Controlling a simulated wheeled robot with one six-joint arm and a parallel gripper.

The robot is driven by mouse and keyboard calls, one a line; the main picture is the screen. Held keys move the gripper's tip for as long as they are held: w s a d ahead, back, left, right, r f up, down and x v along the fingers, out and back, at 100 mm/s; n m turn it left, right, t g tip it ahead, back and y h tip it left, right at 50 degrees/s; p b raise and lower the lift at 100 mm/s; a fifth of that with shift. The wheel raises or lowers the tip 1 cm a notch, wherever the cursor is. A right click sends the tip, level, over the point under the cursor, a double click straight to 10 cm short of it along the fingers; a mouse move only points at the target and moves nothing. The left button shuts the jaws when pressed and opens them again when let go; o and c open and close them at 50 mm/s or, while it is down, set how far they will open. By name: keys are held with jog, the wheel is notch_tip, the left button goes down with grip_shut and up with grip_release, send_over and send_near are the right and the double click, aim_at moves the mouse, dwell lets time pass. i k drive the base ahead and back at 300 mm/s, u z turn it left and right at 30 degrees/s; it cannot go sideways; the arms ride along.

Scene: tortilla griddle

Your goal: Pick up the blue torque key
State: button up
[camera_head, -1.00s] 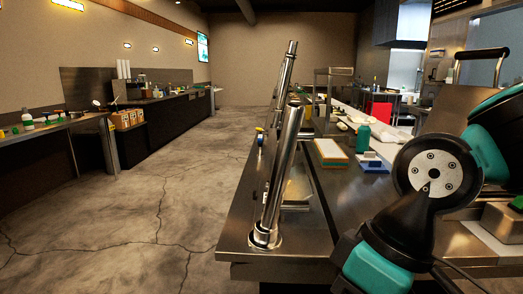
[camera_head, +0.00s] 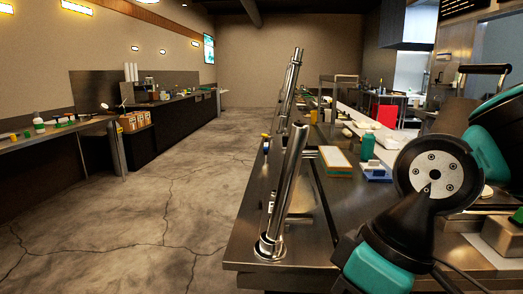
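I cannot make out a blue torque key for certain in the head view. A small blue item (camera_head: 377,174) lies on the steel counter (camera_head: 300,228), left of my arm, but it is too small to identify. My black and teal arm fills the right side of the view. My gripper does not show, so I cannot tell what it holds.
A chrome post (camera_head: 285,195) rises from the counter's near left corner. A yellow-edged tray (camera_head: 335,160) and a green bottle (camera_head: 367,146) stand on the counter. Open cracked concrete floor (camera_head: 165,215) lies to the left. A side counter (camera_head: 60,132) runs along the left wall.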

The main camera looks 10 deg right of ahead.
aim_at(266, 165)
jog(key=u, duration=0.85)
jog(key=k, duration=1.1)
jog(key=u, duration=0.8)
jog(key=i, duration=2.55)
jog(key=z, duration=0.55)
jog(key=i, duration=2.3)
jog(key=z, duration=1.2)
jog(key=i, duration=1.25)
jog(key=z, duration=1.8)
jog(key=i, duration=0.8)
jog(key=z, duration=0.5)
